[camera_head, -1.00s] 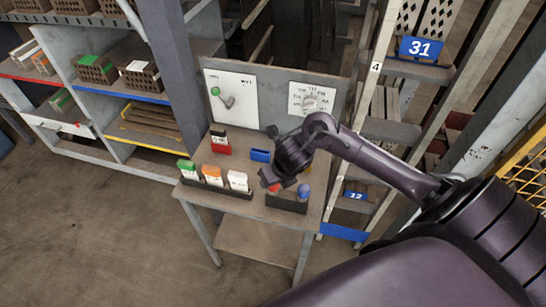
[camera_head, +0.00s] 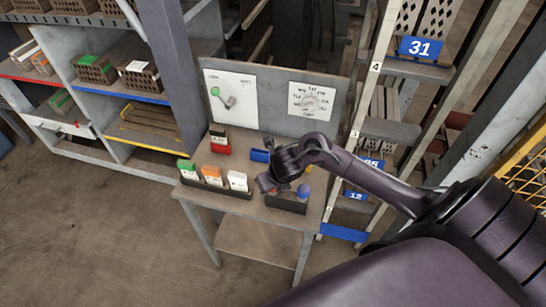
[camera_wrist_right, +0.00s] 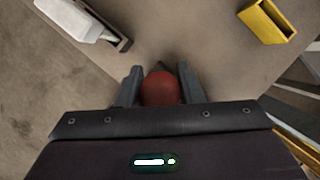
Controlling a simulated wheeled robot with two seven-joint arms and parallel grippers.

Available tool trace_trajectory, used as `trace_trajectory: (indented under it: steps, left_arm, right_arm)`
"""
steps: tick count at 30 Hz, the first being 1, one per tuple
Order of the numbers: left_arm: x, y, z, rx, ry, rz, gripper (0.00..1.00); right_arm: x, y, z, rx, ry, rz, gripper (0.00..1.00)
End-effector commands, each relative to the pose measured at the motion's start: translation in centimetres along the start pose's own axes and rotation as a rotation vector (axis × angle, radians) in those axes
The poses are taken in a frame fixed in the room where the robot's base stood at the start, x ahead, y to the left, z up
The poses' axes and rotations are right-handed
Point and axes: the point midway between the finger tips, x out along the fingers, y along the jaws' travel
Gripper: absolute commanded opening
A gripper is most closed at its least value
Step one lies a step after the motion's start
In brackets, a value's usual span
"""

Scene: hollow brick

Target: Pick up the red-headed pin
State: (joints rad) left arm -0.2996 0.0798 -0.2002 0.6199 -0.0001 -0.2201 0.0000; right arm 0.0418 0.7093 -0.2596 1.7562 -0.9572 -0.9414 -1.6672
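The red-headed pin's round head (camera_wrist_right: 160,89) shows in the right wrist view between the two fingers of my right gripper (camera_wrist_right: 160,78). The fingers stand close on either side of the head; I cannot tell whether they press on it. The pin's lower part is hidden. In the head view my right gripper (camera_head: 268,185) is low over the left end of a dark holder (camera_head: 287,205) at the table's front right, and covers most of the red head. A blue-headed pin (camera_head: 304,191) stands just to the right. My left gripper is not in view.
Green, orange and white boxes stand in a dark tray at the table's front left, the white box (camera_head: 237,181) nearest my gripper. A red and black box (camera_head: 219,142) and a blue box (camera_head: 260,155) are behind. A yellow object (camera_wrist_right: 266,21) lies ahead right in the wrist view.

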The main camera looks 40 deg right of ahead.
Motion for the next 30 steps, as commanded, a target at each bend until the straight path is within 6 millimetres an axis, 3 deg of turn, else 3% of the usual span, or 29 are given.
trace_trajectory:
  steps: [1,5,17,23,30]
  left_arm:
    - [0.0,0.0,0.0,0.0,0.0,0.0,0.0]
    - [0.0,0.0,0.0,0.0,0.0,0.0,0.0]
    - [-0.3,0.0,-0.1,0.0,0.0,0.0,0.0]
    - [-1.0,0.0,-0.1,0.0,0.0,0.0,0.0]
    - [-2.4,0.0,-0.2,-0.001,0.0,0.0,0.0]
  right_arm:
    - [0.0,0.0,0.0,0.0,0.0,0.0,0.2]
    - [0.0,0.0,0.0,0.0,-0.001,0.0,0.04]
    - [-1.1,0.0,0.5,0.0,-0.002,0.001,0.04]
    - [-3.9,0.0,1.8,-0.002,-0.006,0.0,0.04]
    - [-9.0,-0.1,4.0,-0.003,-0.008,-0.001,0.04]
